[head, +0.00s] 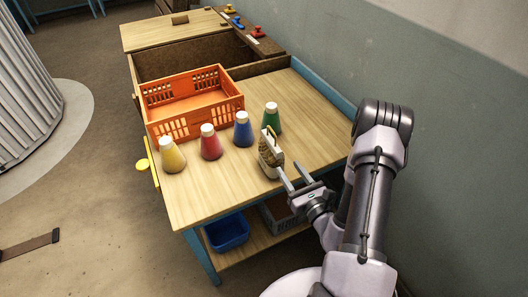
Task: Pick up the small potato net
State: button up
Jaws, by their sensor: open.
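The small potato net (272,157) is a brown mesh bag with pale parts, standing on the wooden table near its right front side. My gripper (292,176) is open, with its two fingers pointing toward the net from the lower right. One fingertip appears close to the net's lower right side. I cannot tell from this view whether it touches. The net's far side is hidden.
Yellow (172,156), red (210,143), blue (243,130) and green (271,118) white-capped bottles stand left of and behind the net. An orange crate (190,124) is behind them. A wall (430,90) lies right. The table's (215,197) front left is clear.

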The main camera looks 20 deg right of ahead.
aim_at(271, 144)
jog(key=w, duration=1.3)
jog(key=shift+w+a, duration=0.15)
jog(key=shift+w, duration=0.1)
grip_shut()
jog(key=shift+s, duration=0.1)
jog(key=shift+f+b, duration=0.1)
jog(key=shift+b, duration=0.2)
